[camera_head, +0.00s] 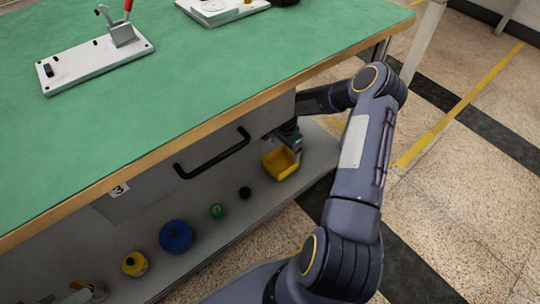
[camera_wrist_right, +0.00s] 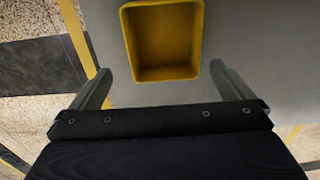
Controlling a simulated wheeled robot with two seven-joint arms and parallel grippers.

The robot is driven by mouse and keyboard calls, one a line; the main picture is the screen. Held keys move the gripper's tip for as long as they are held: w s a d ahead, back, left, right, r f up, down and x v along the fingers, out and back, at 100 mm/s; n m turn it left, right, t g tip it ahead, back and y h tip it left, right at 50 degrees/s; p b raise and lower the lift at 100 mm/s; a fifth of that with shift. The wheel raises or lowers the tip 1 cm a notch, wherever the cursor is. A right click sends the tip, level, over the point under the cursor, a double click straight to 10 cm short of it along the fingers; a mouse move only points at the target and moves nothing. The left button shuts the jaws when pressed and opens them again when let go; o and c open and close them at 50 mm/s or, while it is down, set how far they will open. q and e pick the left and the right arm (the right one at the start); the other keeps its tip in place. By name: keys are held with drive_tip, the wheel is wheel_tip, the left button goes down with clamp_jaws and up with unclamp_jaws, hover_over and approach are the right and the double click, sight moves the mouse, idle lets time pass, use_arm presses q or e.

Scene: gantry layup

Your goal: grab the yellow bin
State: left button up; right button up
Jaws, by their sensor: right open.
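The yellow bin (camera_head: 281,163) is a small open-topped box on the grey lower shelf under the green workbench. My right gripper (camera_head: 291,138) reaches in under the bench top, just above and behind the bin in the head view. In the right wrist view the bin (camera_wrist_right: 163,40) lies beyond the fingertips, and its inside looks empty. I cannot tell whether a finger touches the bin. My left gripper is in neither view.
The lower shelf (camera_head: 215,235) also carries a black round item (camera_head: 245,192), a green one (camera_head: 217,211), a blue one (camera_head: 176,236) and a yellow one (camera_head: 135,264) to the left. A drawer with a black handle (camera_head: 212,155) and the wood-edged bench top (camera_head: 150,155) overhang the shelf.

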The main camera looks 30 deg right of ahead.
sight(281, 166)
drive_tip(key=f, duration=0.1)
drive_tip(key=f+b, duration=0.1)
drive_tip(key=f, duration=0.1)
drive_tip(key=shift+w+a, duration=0.2)
drive_tip(key=shift+w, duration=0.05)
drive_tip(key=f+b, duration=0.1)
drive_tip(key=f, duration=0.1)
drive_tip(key=f+b, duration=0.1)
drive_tip(key=b, duration=0.1)
drive_tip(key=f+b, duration=0.1)
drive_tip(key=f, duration=0.1)
drive_tip(key=shift+w+a+f, duration=0.1)
drive_tip(key=shift+a+f, duration=0.15)
drive_tip(key=shift+f, duration=0.1)
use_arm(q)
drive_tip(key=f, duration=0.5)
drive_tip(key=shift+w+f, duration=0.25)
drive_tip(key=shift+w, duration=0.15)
use_arm(e)
drive_tip(key=shift+r, duration=0.1)
drive_tip(key=c, duration=0.7)
drive_tip(key=shift+c, duration=0.2)
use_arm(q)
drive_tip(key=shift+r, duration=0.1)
use_arm(e)
drive_tip(key=shift+r, duration=0.15)
